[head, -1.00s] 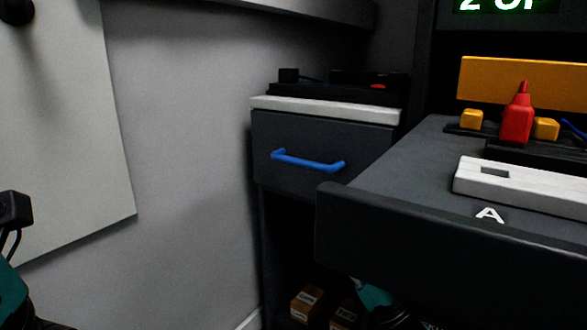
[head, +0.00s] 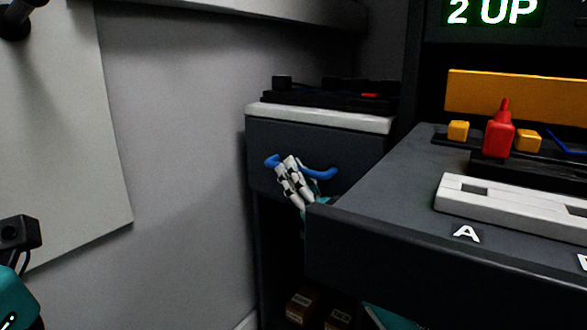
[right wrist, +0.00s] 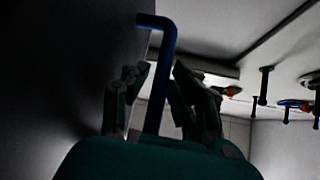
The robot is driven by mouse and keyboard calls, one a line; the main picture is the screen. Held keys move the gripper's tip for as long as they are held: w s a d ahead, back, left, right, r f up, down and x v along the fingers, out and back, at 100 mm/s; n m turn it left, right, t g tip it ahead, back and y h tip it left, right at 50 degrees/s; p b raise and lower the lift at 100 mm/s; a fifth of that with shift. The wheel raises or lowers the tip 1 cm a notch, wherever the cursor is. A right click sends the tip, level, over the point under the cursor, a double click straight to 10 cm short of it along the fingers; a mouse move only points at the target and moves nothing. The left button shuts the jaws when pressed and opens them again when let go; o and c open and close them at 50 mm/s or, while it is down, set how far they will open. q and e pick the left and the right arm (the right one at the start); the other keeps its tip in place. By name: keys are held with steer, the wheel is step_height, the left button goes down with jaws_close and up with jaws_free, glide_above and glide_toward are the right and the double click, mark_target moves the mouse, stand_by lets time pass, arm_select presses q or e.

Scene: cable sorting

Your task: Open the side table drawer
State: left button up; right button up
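The side table's dark drawer (head: 352,152) is shut, flush under the white top. Its blue handle (head: 322,174) runs across the drawer front and also shows in the right wrist view (right wrist: 155,105). My right gripper (head: 286,164) is at the left part of the handle, reaching up from behind the workbench corner. In the right wrist view, the right gripper's fingers (right wrist: 158,78) stand apart on either side of the blue bar. They look open, with a gap on the right side. My left arm shows only at the left edge; its fingers are out of view.
A dark workbench (head: 400,225) with a white block (head: 510,205) juts out in front of and right of the side table. A black device (head: 330,98) lies on the side table. Small brown boxes (head: 300,306) sit below. A wall is at left.

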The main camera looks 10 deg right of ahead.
steer(key=shift+w+a+r, duration=0.15)
jaws_close()
stand_by(0.4)
